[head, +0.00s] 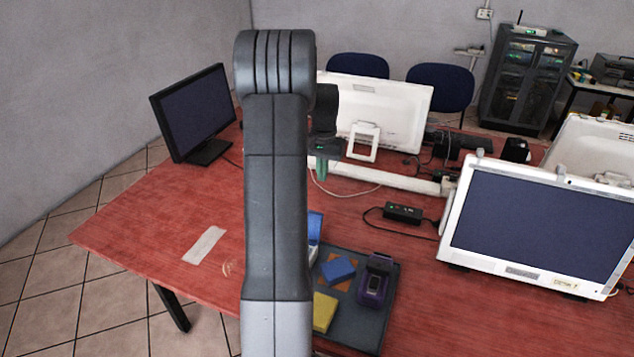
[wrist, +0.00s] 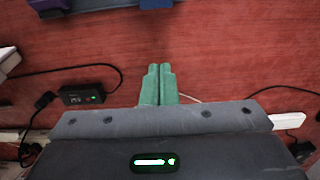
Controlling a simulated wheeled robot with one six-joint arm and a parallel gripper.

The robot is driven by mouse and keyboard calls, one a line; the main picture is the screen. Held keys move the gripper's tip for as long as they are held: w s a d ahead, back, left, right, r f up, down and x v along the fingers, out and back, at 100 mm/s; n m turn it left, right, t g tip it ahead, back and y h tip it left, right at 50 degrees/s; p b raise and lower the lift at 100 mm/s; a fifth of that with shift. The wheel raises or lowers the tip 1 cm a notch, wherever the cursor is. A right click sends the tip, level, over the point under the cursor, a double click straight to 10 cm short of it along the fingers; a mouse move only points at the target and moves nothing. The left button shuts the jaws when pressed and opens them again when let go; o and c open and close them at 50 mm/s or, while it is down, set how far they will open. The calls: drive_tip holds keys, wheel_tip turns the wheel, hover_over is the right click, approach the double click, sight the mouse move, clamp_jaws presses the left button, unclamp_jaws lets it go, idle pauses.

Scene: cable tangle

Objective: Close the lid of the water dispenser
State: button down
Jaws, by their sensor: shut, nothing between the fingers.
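A small object with a raised blue panel (head: 315,224) and a white part below it stands at the back left of the dark tray (head: 352,330). My arm hides most of it, so I cannot tell for sure that it is the water dispenser or how far its lid is open. A blue edge (wrist: 156,3) shows at the top of the wrist view. My gripper (head: 321,172) has green fingers. It is beyond the tray, above the back of the red table. In the wrist view its fingers (wrist: 158,72) are together and empty.
The tray also holds a purple and black device (head: 375,282), a blue block (head: 338,270) and a yellow block (head: 324,312). A black adapter (head: 403,212) with cables lies behind it. Monitors (head: 545,228) stand right and behind. The left table is mostly clear.

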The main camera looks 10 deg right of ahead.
drive_tip(key=s+a+f+p, duration=0.2)
drive_tip(key=s+f, duration=0.1)
drive_tip(key=f, duration=0.5)
drive_tip(key=shift+s+a, duration=0.15)
drive_tip(key=shift+s, duration=0.1)
drive_tip(key=shift+s+b, duration=0.1)
drive_tip(key=shift+b, duration=0.25)
drive_tip(key=shift+s+a+r+t+h+b, duration=0.2)
drive_tip(key=shift+r+t+h+b, duration=0.1)
drive_tip(key=shift+t+b, duration=0.2)
